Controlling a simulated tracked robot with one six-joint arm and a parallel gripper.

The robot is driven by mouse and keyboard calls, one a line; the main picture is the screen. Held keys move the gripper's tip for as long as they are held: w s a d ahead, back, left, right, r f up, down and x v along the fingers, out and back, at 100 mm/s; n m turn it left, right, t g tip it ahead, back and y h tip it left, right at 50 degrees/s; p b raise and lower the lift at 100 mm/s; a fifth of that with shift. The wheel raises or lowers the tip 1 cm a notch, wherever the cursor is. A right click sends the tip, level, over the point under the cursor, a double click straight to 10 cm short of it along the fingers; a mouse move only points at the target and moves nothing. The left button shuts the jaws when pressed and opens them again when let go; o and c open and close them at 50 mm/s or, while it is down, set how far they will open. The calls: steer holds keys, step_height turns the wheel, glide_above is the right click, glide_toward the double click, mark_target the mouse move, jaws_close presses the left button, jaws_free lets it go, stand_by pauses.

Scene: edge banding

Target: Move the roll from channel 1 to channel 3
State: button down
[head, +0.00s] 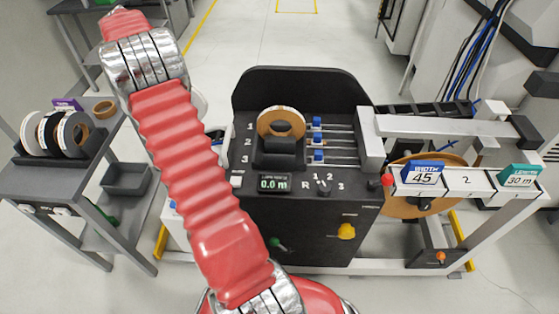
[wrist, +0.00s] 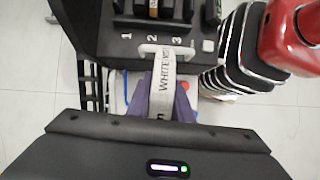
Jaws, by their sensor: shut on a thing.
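My gripper (wrist: 163,100) shows in the wrist view with its purple fingers closed on both sides of a white roll (wrist: 165,66), seen edge-on with "WHITE" lettering. The roll is in front of the channel numbers, apart from the holders. In the head view my arm hides the gripper; a pale curved edge (head: 200,104) shows beside the arm, possibly the roll. The black machine (head: 300,84) has channels numbered 1, 2, 3. A wood-coloured roll (head: 281,121) stands in the middle channel; it also shows as a brown strip in the wrist view (wrist: 153,8). Channels 1 and 3 look empty.
A grey cart (head: 97,180) at left holds a rack with several rolls (head: 53,133) and a grey bin (head: 126,179). Blue clamps (head: 317,139) and rods lie right of the channels. At right are a beam, a large brown disc (head: 420,207) and signs reading 45, 2 and 30 m.

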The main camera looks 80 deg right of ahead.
steer(key=w+a+f+m, duration=0.15)
steer(key=w+a, duration=0.35)
steer(key=a, duration=0.6)
steer(key=w+a+f+y, duration=0.1)
steer(key=w+a+f, duration=0.3)
steer(key=a, duration=0.7)
steer(key=w+a+f+m, duration=0.1)
steer(key=w+a, duration=0.5)
steer(key=a, duration=0.6)
steer(key=s+d+r+m+y, duration=0.1)
steer(key=s+d+r, duration=0.1)
steer(key=s+d, duration=0.9)
steer(key=s+d+r+m+y, duration=0.1)
steer(key=s+d+r+m, duration=0.15)
steer(key=s+d, duration=0.85)
steer(key=s+d+n+h, duration=0.1)
steer(key=s+d, duration=0.3)
steer(key=s, duration=0.4)
steer(key=s+d+r+n+h, duration=0.1)
steer(key=s+d+n, duration=0.2)
steer(key=s, duration=0.5)
steer(key=s+d+r+n+h, duration=0.1)
steer(key=s+d+n, duration=0.1)
steer(key=s+d, duration=0.3)
steer(key=s, duration=0.3)
steer(key=shift+d+n, duration=0.4)
steer(key=shift+r, duration=0.1)
step_height(320, 180, down, 6)
